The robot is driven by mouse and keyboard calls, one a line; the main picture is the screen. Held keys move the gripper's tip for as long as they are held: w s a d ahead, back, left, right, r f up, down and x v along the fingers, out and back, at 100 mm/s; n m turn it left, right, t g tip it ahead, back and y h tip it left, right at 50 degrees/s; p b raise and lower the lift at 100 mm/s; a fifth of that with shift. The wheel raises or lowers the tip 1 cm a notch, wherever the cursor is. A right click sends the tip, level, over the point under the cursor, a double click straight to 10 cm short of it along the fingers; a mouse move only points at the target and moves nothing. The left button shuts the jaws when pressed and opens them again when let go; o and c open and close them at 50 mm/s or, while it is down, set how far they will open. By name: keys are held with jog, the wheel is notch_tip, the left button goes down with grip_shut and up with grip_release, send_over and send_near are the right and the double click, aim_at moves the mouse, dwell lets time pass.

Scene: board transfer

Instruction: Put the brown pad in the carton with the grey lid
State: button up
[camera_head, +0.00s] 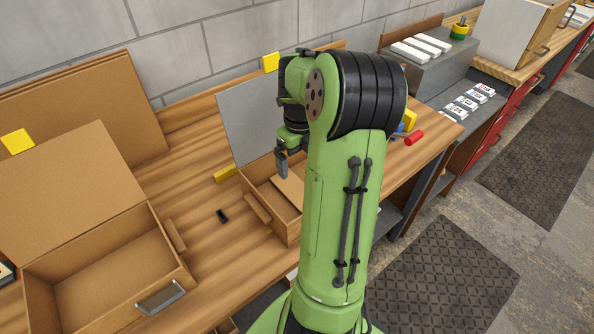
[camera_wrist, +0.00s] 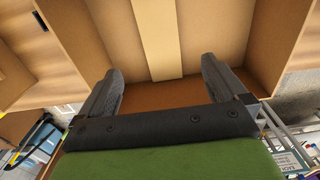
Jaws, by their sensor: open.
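The carton with the grey lid (camera_head: 248,118) stands open on the wooden bench, its lid raised at the back. Its right part is hidden behind my arm. A flat brown pad (camera_head: 289,190) seems to lie inside it, partly hidden. In the wrist view a pale brown strip (camera_wrist: 147,38), likely this pad, lies on the carton's floor, beyond my fingers. My gripper (camera_wrist: 160,70) is open over the carton, its fingers apart with nothing between them. In the head view one dark finger of my gripper (camera_head: 282,165) shows above the carton.
A larger open carton with a brown lid (camera_head: 75,180) and a metal handle (camera_head: 160,298) stands at the left. A small black object (camera_head: 222,216) lies between the cartons. A red-ended tool (camera_head: 413,138) lies right of my arm. The wall runs behind.

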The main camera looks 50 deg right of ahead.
jog(key=a+r+n+t+h, duration=0.1)
jog(key=a+r+n, duration=0.3)
jog(key=a+n, duration=0.45)
jog(key=a+r+n+h, duration=0.1)
jog(key=a+r+n, duration=0.4)
jog(key=a+n, duration=0.3)
jog(key=s+a+r+n+t+y, duration=0.1)
jog(key=s+a+n, duration=0.3)
jog(key=n, duration=0.7)
jog(key=s+a+n+t+y, duration=0.1)
jog(key=s+a+n+t, duration=0.2)
jog(key=n, duration=0.8)
jog(key=s+a, duration=0.2)
jog(key=a, duration=0.2)
jog(key=shift+s+a+r+t, duration=0.15)
jog(key=shift+s+r+t, duration=0.15)
jog(key=shift+r, duration=0.1)
